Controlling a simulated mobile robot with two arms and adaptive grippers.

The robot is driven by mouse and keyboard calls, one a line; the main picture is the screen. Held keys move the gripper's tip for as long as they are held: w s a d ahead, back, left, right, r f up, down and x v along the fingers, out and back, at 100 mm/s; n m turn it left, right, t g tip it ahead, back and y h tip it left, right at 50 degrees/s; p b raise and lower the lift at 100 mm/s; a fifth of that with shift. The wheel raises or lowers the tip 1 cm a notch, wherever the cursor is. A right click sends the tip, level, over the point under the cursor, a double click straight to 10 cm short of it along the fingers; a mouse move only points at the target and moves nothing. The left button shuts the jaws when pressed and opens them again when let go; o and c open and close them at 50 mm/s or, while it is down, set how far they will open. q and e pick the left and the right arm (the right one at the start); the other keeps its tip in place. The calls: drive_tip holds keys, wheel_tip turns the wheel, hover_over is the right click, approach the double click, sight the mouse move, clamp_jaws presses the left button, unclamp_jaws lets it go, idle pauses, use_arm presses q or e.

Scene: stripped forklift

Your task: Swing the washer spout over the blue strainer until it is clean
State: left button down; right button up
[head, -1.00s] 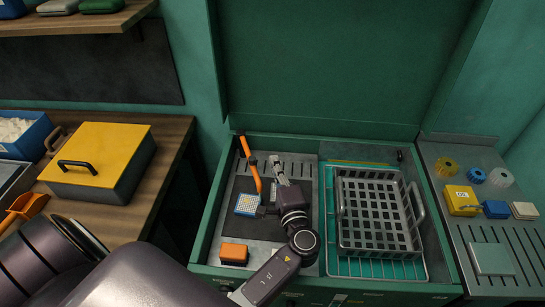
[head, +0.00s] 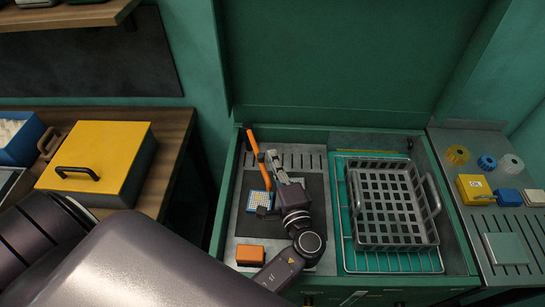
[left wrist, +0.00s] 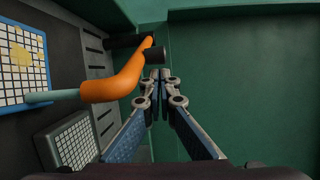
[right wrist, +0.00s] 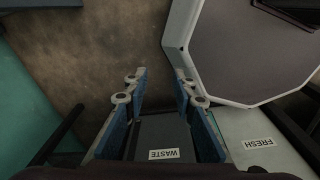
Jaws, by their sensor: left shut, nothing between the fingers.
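The blue strainer (head: 259,201), a blue-framed white grid, lies on the dark mat in the left part of the washer. It also shows at the left of the left wrist view (left wrist: 20,62), with yellow grime on its grid. The orange washer spout (head: 253,143) is jointed. In the left wrist view the spout (left wrist: 115,84) bends and its grey-teal tip is over the strainer's near edge. My left gripper (left wrist: 158,75) is shut and empty, its fingertips close beside the spout; contact is unclear. My right gripper (right wrist: 161,78) is open and empty, away from the washer.
An orange block (head: 250,254) lies in front of the mat. A wire basket (head: 392,205) fills the washer's right half. Left stands a yellow-lidded box (head: 98,155). The right wrist view shows bins marked WASTE (right wrist: 165,130) and FRESH (right wrist: 255,130).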

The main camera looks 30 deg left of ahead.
use_arm(q)
drive_tip(key=shift+s+a+m+t+h, duration=0.95)
drive_tip(key=shift+s+m+t+h, duration=0.05)
drive_tip(key=shift+s+h, duration=0.2)
drive_tip(key=shift+w, duration=0.1)
